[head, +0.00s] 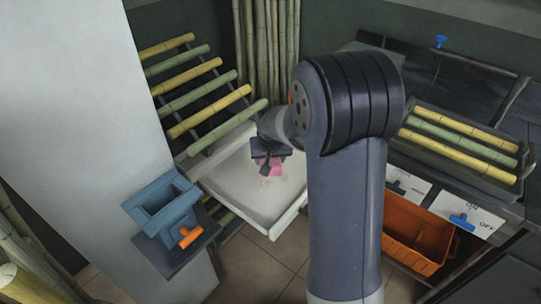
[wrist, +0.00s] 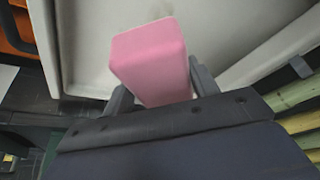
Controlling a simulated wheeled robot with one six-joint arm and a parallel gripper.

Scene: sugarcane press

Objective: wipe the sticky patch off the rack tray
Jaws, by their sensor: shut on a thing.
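The rack tray (head: 232,188) is a white tray with raised edges below the cane rack; it also fills the upper part of the wrist view (wrist: 90,45). My gripper (head: 270,163) is over the tray and shut on a pink sponge (head: 276,170). In the wrist view the pink sponge (wrist: 150,62) stands out between my two fingers (wrist: 152,90). I cannot tell whether the sponge touches the tray. A faint tan patch (head: 266,182) shows on the tray floor just below the sponge. My gripper and the sponge may hide part of it.
The slanted rack of cane sticks (head: 190,82) stands behind the tray. A blue clamp-like box with an orange handle (head: 160,205) is at left, by a pale pillar (head: 85,110). An orange crate (head: 415,235) and a tray of cane pieces (head: 465,140) are at right.

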